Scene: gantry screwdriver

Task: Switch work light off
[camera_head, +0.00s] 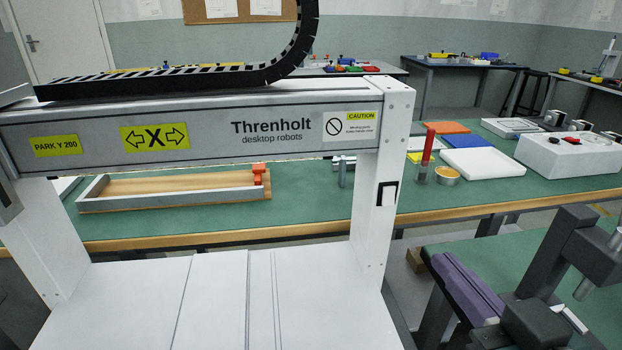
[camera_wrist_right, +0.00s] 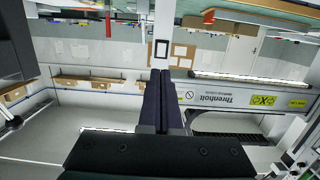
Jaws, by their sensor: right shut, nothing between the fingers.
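A rocker switch with a black frame and a pale rocker (camera_head: 387,194) is on the right white post (camera_head: 371,215) of the gantry. It also shows in the right wrist view (camera_wrist_right: 161,49), just beyond my fingertips; its rocker position is too small to tell. My right gripper (camera_head: 438,260) is shut and empty, with purple fingers, to the right of and below the switch, apart from it. Its fingers also show in the right wrist view (camera_wrist_right: 160,73). A bright white strip (camera_wrist_right: 240,80) runs along the beam's underside in that view. My left gripper is not in view.
The gantry beam (camera_head: 210,130) spans the left and middle, with a black cable chain (camera_head: 160,80) on top. Behind is a green bench with a wooden tray (camera_head: 180,205), a red-handled screwdriver (camera_head: 428,145) and a white box (camera_head: 570,155). The space between gripper and post looks clear.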

